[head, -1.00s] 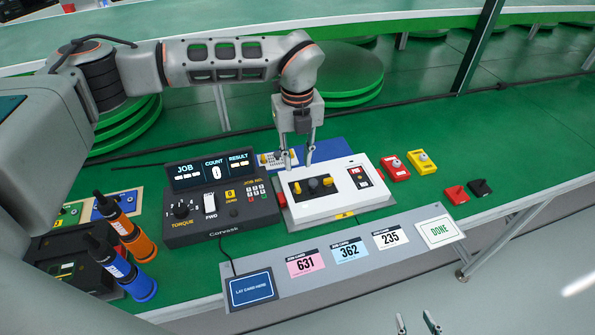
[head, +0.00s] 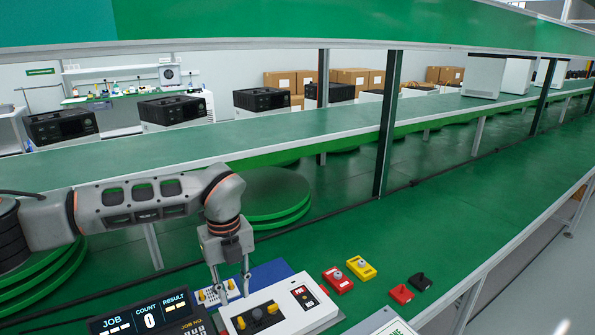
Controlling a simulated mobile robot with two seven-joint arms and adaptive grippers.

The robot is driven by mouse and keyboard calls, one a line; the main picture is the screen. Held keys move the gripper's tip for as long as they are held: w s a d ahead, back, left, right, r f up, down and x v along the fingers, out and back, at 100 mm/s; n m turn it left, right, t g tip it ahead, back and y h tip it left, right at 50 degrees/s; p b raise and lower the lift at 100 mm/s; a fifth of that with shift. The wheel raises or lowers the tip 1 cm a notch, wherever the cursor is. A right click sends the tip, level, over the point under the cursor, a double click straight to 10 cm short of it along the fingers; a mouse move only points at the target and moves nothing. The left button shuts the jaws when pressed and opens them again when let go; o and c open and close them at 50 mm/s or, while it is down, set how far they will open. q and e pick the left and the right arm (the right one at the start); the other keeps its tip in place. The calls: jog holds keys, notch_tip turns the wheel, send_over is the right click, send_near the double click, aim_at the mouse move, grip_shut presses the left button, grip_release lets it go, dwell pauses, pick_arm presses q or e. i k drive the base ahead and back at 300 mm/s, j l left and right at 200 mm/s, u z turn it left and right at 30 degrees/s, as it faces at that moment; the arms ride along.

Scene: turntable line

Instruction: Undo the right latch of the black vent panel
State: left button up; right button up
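No latch can be made out in the head view. Black slotted tops show on several white units on the far line, such as a near-left one (head: 62,126) and one further along (head: 262,99). I cannot tell whether any of them is the black vent panel. My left gripper (head: 234,294) points down over the back-left edge of a white control box (head: 290,318) on the near bench. Its two fingers are apart with nothing visible between them. My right gripper is out of view.
Red and yellow blocks (head: 361,268) and red and black switches (head: 401,294) sit right of the control box. A black display console (head: 150,315) is at its left. A dark post (head: 389,115) rises behind the bench. The green bench top to the right is mostly clear.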

aim_at(273, 309)
jog(key=k, duration=0.9)
